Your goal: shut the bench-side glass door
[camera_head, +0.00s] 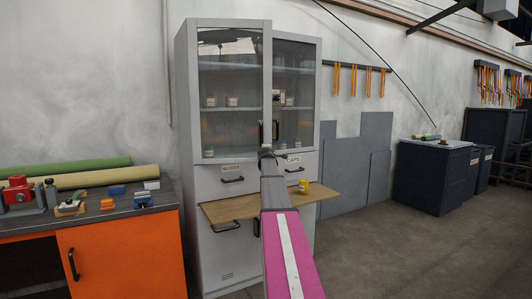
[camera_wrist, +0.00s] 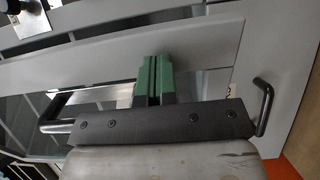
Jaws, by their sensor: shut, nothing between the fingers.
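The grey cabinet (camera_head: 184,110) has two glass doors. The bench-side glass door (camera_head: 232,118) is the left one, beside the orange bench; its free edge stands out past the cabinet front, so it looks ajar. The other glass door (camera_head: 294,125) is on the right and looks flush. Dark upright handles (camera_head: 276,130) show near the middle. My gripper (camera_head: 266,152) is in front of the lower meeting edges of the doors. In the wrist view, its green fingertips (camera_wrist: 152,80) are shut and empty, over a grey frame strip; I cannot tell if they touch it.
A wooden pull-out board (camera_head: 240,208) juts from the cabinet below my gripper, with a yellow cup (camera_head: 303,187) on it. Drawers (camera_head: 232,180) sit just above. The cluttered bench (camera_head: 120,240) stands close on the left. Floor is clear to the right.

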